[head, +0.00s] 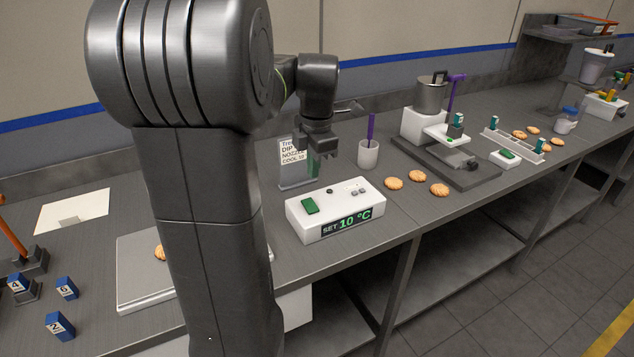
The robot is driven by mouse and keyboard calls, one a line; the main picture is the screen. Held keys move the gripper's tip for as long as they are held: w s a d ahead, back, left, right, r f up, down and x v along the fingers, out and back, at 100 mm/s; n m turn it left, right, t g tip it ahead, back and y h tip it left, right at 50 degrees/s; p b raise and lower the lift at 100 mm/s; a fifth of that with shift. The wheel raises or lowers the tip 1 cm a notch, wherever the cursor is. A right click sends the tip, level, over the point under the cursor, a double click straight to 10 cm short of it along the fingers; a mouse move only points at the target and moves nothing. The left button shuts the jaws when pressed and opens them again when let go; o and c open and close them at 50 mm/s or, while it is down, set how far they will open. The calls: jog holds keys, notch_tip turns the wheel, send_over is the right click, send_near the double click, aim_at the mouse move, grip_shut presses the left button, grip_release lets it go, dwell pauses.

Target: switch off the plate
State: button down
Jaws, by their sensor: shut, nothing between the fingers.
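A white control box (290,217) stands on the counter in the middle of the head view. A green switch (310,206) is on its top left, with small knobs or buttons to the right. Its lit front display (346,223) reads "SET 10 °C". A flat grey plate (132,268) lies to the left, partly hidden behind my arm, with a biscuit (160,253) on it. My gripper (318,152) is shut and empty. It hangs above and behind the box, in front of a sign, apart from the switch.
A lettered sign (291,152) stands behind the box, beside a cup (368,154) holding a purple tool. Biscuits (417,176) lie to the right, before a stand with a metal pot (431,96). Numbered blue blocks (60,325) are at the lower left.

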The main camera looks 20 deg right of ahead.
aim_at(310, 200)
jog(key=shift+s+d+r, duration=0.1)
jog(key=shift+s+r, duration=0.05)
jog(key=shift+r, duration=1)
jog(key=shift+s+d+r, duration=0.1)
jog(key=shift+s+r, duration=0.05)
jog(key=shift+r, duration=0.95)
jog(key=shift+w+f, duration=0.1)
jog(key=shift+w+r+b, duration=0.2)
jog(key=shift+w+b, duration=0.4)
jog(key=shift+b, duration=0.05)
jog(key=shift+f, duration=0.1)
jog(key=f, duration=0.4)
jog(key=w+f, duration=0.1)
jog(key=f, duration=0.8)
jog(key=shift+w+a+f, duration=0.1)
jog(key=shift+w+f, duration=0.25)
jog(key=shift+w, duration=0.05)
